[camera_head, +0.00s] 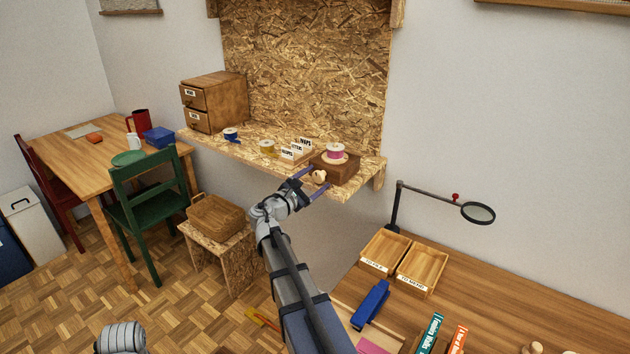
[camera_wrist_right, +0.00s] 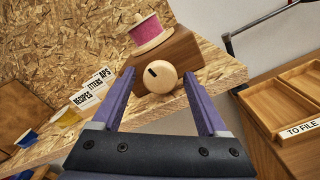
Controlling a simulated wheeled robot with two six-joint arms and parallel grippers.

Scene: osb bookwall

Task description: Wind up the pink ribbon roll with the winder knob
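The pink ribbon roll (camera_head: 336,150) sits on top of a brown wooden winder block (camera_head: 343,172) at the right end of the OSB shelf; it also shows in the right wrist view (camera_wrist_right: 147,32). The pale round winder knob (camera_head: 319,177) is on the block's front face and carries a dark mark; it is large in the right wrist view (camera_wrist_right: 162,77). My right gripper (camera_head: 308,183) is open, its purple fingers on either side of the knob, with gaps visible in the right wrist view. Whether the tips reach the knob's depth is hard to tell. My left gripper is not visible.
The OSB shelf (camera_head: 239,152) also holds a yellow roll (camera_head: 267,146), a blue roll (camera_head: 231,134), label cards (camera_head: 295,152) and a drawer box (camera_head: 214,101). A magnifier lamp (camera_head: 478,212) and wooden trays (camera_head: 422,268) stand on the desk at right.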

